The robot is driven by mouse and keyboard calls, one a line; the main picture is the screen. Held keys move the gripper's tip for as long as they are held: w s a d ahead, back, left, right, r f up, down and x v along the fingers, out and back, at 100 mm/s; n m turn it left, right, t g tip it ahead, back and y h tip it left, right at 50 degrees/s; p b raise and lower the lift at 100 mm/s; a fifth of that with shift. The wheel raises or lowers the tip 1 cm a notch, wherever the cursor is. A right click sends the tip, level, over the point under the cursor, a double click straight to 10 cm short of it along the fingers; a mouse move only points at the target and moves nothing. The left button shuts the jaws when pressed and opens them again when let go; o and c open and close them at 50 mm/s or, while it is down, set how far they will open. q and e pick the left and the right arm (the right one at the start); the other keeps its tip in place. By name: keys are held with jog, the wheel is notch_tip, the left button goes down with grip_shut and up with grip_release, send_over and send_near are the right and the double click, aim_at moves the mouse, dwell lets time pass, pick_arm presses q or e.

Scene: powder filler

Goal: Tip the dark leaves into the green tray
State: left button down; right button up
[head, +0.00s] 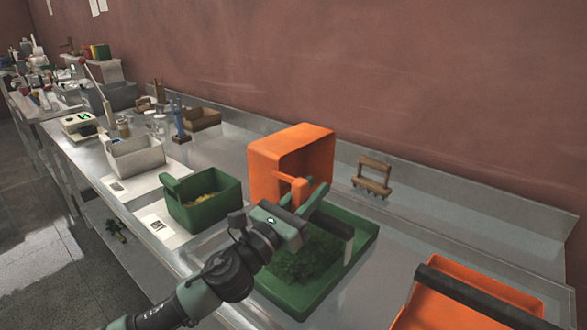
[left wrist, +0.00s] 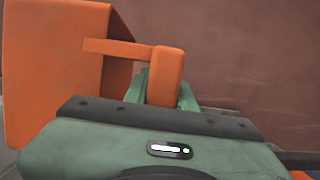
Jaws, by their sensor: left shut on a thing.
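My left gripper (head: 305,203) is shut on the handle of an orange bin (head: 293,145). The bin is tilted on its side above the back left of the green tray (head: 367,243), its open mouth facing right. Dark green leaves (head: 300,260) lie in a heap in the tray, below and beside my gripper. In the left wrist view the orange bin (left wrist: 55,75) is at the left, with its handle between my fingers (left wrist: 162,90). I cannot see the bin's inner bottom clearly. My right gripper is not in view.
A green bin (head: 205,205) with yellow contents stands left of the tray, with a white bin (head: 137,158) beyond it. A wooden rack (head: 372,178) stands at the back. Another orange container (head: 470,305) is at the front right.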

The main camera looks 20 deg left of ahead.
pick_arm(q)
notch_tip(320, 180, up, 8)
jog(key=p, duration=0.8)
notch_tip(320, 180, up, 5)
jog(key=n+y+p, duration=0.2)
jog(key=n+p, duration=0.2)
jog(key=n, duration=0.3)
jog(key=n+g+y+p, duration=0.1)
jog(key=n+y+p, duration=0.1)
jog(key=n+p, duration=0.2)
jog(key=n+y+p, duration=0.2)
jog(key=n+p, duration=0.2)
jog(key=n, duration=0.6)
jog(key=shift+g, duration=0.4)
